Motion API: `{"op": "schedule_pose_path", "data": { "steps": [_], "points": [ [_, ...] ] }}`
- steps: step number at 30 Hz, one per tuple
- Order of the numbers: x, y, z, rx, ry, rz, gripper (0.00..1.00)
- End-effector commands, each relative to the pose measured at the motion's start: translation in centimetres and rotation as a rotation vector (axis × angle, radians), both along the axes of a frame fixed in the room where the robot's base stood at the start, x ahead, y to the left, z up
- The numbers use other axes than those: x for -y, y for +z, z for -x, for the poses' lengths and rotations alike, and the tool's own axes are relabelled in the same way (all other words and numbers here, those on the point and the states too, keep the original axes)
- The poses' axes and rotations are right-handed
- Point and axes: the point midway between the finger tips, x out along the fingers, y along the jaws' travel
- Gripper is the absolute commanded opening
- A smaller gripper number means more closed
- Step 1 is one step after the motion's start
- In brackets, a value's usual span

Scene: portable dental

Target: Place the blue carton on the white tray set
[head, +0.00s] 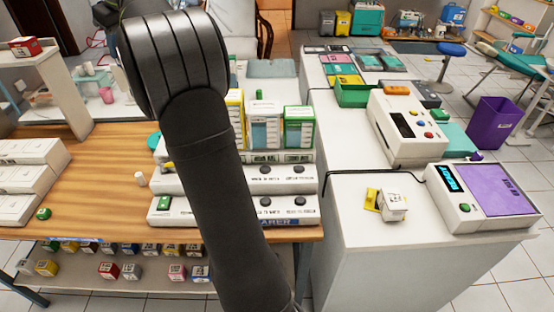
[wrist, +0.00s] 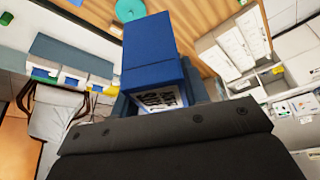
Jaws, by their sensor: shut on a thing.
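The blue carton (wrist: 155,45) fills the middle of the wrist view, a box with a blue top and sides and a white printed panel at its lower end. My gripper (wrist: 157,88) is shut on it, with dark fingers along both sides. In the head view my arm hides the gripper and the carton. White stacked, tray-like units (head: 25,180) stand on the wooden table at the left, and a similar white group shows in the wrist view (wrist: 235,45). I cannot tell for certain that these are the white tray set.
A stepped white rack (head: 290,180) with green and yellow cartons stands behind my arm. The wooden table (head: 95,180) has bare room between the left units and this rack. White machines (head: 405,130) and a small white box (head: 392,205) occupy the right counter.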

Motion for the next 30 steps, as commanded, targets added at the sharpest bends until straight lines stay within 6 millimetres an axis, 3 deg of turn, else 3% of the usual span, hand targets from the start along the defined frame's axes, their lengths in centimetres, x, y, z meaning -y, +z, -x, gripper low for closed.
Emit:
{"op": "schedule_pose_path", "data": {
  "steps": [1,6,14,23,30],
  "points": [
    [3.0,0.2,-1.1,0.001,-0.053,0.000,0.18],
    [11.6,0.6,-3.5,0.000,-0.214,-0.001,0.18],
    [24.8,0.9,-4.6,0.000,-0.458,0.000,0.18],
    [39.2,1.1,-2.3,0.000,-0.737,0.000,0.18],
    [49.6,1.0,1.9,0.000,-0.961,-0.001,0.18]
  ]
}}
